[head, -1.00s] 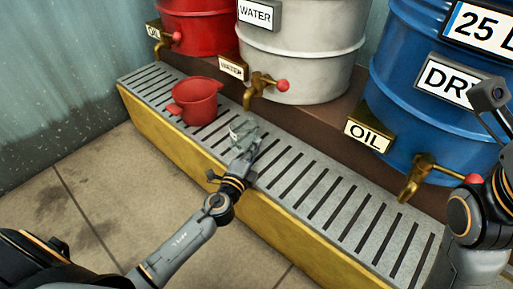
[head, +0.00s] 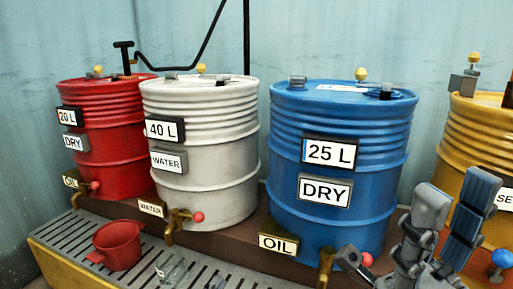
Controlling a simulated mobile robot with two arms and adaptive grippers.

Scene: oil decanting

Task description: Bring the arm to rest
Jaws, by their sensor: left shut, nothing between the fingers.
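My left gripper (head: 174,272) shows only in part at the bottom edge of the head view. Its fingers are shut and empty, low over the grating, to the right of the red jug (head: 120,246) and apart from it. The rest of that arm is out of view. The red jug stands upright on the grating under the taps. My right gripper (head: 452,212) is raised at the lower right, in front of the blue and yellow drums. Its two fingers point up with a gap between them, and nothing shows in it.
A slotted metal grating (head: 60,237) runs along the front. Behind it stand a red drum (head: 110,125), a white drum (head: 210,110), a blue drum (head: 340,125) and a yellow drum (head: 462,135). Brass taps (head: 178,222) stick out towards me.

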